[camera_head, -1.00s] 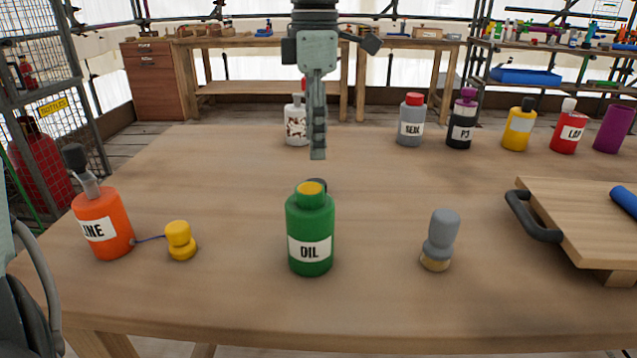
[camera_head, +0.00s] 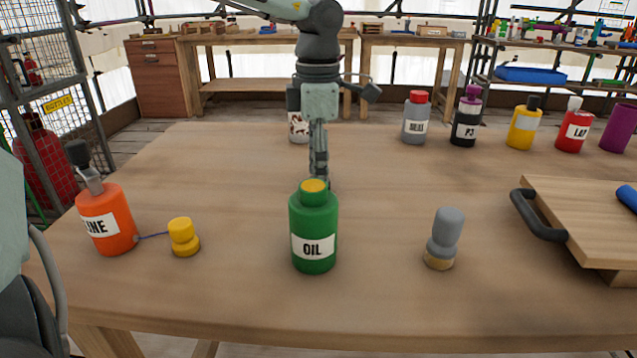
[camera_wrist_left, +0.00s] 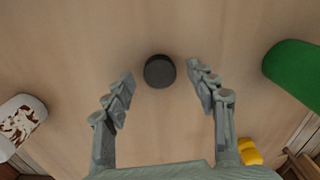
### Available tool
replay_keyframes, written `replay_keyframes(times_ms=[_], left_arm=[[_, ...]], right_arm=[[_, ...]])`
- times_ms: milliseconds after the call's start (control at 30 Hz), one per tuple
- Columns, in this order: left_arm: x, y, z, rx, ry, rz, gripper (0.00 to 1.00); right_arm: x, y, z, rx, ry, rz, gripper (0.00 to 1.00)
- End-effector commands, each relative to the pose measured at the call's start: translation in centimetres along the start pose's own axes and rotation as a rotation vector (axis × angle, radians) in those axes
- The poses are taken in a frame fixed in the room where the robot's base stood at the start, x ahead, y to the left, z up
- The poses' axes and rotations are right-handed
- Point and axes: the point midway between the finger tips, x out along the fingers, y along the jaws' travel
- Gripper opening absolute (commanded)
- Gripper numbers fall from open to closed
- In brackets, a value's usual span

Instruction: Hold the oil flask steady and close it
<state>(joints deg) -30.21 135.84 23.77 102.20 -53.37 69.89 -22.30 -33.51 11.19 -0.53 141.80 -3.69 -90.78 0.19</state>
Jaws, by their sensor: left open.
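The green oil flask (camera_head: 314,235), labelled OIL, stands upright near the table's middle. Its neck shows a flat yellow top with no cap on it. My left gripper (camera_head: 319,180) is just behind the flask, pointing down, its tips partly hidden by it. In the left wrist view my left gripper (camera_wrist_left: 160,90) is open and empty. A round dark cap (camera_wrist_left: 160,71) lies on the table ahead of and between its fingertips, untouched. The flask also shows at the right edge there (camera_wrist_left: 296,72). My right gripper is not in view.
An orange bottle (camera_head: 107,220) has a yellow stopper (camera_head: 183,238) on a cord. A grey stopper (camera_head: 444,240) stands right of the flask. A board with a dark handle (camera_head: 538,215) lies at right. Several bottles stand at the back. The table around the flask is otherwise clear.

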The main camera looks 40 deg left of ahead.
Motion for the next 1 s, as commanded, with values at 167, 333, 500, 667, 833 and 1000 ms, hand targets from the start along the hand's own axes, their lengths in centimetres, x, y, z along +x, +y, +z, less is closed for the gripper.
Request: replay_keyframes(times_ms=[167, 333, 500, 667, 833, 1000], left_arm=[[0.66, 0.01, -0.01, 0.000, 0.000, 0.001, 0.57], [0.63, 0.01, 0.00, 0.000, 0.000, 0.001, 0.57], [0.60, 0.01, 0.00, 0.000, 0.000, 0.001, 0.46], [0.59, 0.02, 0.00, 0.000, 0.000, 0.001, 0.26], [0.59, 0.02, 0.01, 0.000, 0.000, 0.001, 0.21], [0.48, 0.02, 0.01, 0.000, 0.000, 0.001, 0.21]], right_arm=[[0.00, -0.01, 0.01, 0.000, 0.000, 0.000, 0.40], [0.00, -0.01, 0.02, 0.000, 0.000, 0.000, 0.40], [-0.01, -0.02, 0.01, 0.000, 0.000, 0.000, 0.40], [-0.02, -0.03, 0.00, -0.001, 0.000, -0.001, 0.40], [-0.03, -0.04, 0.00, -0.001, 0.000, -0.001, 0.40], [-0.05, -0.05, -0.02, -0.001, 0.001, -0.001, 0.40]])
